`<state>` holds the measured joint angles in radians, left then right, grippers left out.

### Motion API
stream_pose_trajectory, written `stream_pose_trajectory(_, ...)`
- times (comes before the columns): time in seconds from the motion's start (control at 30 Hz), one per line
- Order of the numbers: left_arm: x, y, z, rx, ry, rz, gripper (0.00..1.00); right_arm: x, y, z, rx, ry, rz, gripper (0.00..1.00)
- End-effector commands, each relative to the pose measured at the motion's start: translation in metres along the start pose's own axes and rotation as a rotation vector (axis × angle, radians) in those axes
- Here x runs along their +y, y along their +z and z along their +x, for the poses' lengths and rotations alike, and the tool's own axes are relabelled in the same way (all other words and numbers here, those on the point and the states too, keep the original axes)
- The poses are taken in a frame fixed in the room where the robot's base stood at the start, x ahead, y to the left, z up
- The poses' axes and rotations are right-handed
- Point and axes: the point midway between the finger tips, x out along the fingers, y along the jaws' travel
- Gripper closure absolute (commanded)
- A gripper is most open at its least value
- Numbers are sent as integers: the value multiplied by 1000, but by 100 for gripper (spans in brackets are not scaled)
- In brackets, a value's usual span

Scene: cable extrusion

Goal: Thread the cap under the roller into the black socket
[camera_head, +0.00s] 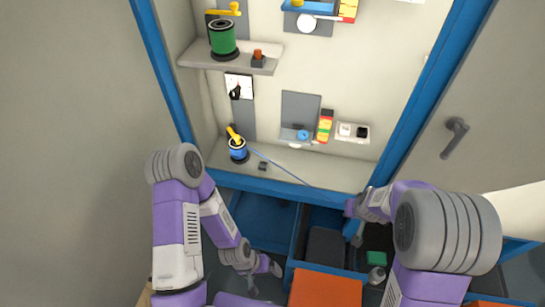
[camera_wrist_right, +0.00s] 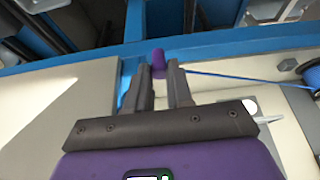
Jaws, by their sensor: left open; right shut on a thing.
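My right gripper (camera_wrist_right: 160,75) is shut on a purple cap (camera_wrist_right: 158,58), which sticks out past its fingertips in the right wrist view. The cap also shows in the head view (camera_head: 350,208), near the front edge of the cabinet. A blue cable (camera_wrist_right: 245,78) runs from the cap to the blue spool (camera_head: 238,155) on the lower shelf. A small dark block (camera_head: 263,166) lies beside the spool; I cannot tell whether it is the socket. I cannot make out the roller surely. My left gripper (camera_head: 265,277) is open and empty, low in front of the cabinet.
The lower shelf (camera_head: 335,174) has bare room at its right. A green spool (camera_head: 222,38) and a grey block with a red top (camera_head: 258,59) stand on the upper shelf. Blue frame posts (camera_head: 421,80) edge the cabinet. An orange panel (camera_head: 325,288) lies below.

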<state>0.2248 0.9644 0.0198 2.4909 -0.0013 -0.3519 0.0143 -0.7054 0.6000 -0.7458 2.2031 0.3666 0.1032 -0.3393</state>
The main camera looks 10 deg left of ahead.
Motion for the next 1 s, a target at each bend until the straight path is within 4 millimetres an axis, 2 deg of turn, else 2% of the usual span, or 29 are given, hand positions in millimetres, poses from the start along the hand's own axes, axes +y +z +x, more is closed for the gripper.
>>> stream_pose_trajectory(0.03, 0, 0, 0, 0, 0, 0, 0, -10, -20, 8, 3, -3, -21, 100)
stream_pose_trajectory(0.2, 0, 0, 0, 0, 0, 0, 0, -55, -77, 31, 0, -29, -82, 100)
stream_pose_trajectory(0.4, 0, 0, 0, 0, 0, 0, 0, -124, -124, 58, -3, -63, -161, 100)
stream_pose_trajectory(0.5, 0, 0, 1, 0, 0, 0, 0, -164, -139, 72, -3, -79, -200, 100)
stream_pose_trajectory(0.7, 0, 0, 1, 0, 0, 0, 0, -240, -149, 96, -5, -108, -266, 100)
stream_pose_trajectory(0.8, 0, 0, 1, 0, 0, 0, 0, -267, -148, 104, -4, -117, -288, 100)
stream_pose_trajectory(0.9, 0, 0, 1, 0, 0, 0, 0, -286, -146, 108, -3, -123, -300, 100)
stream_pose_trajectory(1.0, 0, 0, 1, 0, 0, 0, 0, -296, -145, 110, -3, -126, -305, 100)
